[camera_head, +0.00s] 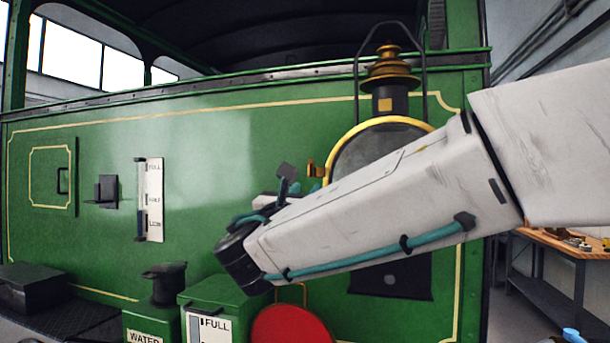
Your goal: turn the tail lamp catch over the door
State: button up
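The tail lamp (350,155) hangs on the green tram side, right of centre. It has a brass rim, a dark round door, a brass chimney and a tall wire handle. My arm hides the lower part of the door. A small brass catch (316,170) sticks out at the left edge of the rim. My gripper (287,178) is just left of the catch, mostly hidden behind my own wrist. Only a dark tip shows, and a small gap appears between it and the catch. I cannot tell whether it is open or shut.
A gauge plate (154,200), a dark bracket (106,192) and a small hatch (52,177) are on the panel. Green boxes (222,300) and a red disc (290,326) stand below my wrist. A workbench (565,243) is at the right.

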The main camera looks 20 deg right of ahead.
aim_at(308, 170)
jog(key=shift+n+t, duration=0.4)
jog(key=shift+n, duration=0.1)
jog(key=x, duration=0.2)
jog(key=a+x, duration=0.1)
jog(key=x, duration=0.4)
jog(key=shift+w+r, duration=0.5)
jog(key=shift+w, duration=0.1)
jog(key=shift+a, duration=0.1)
grip_shut()
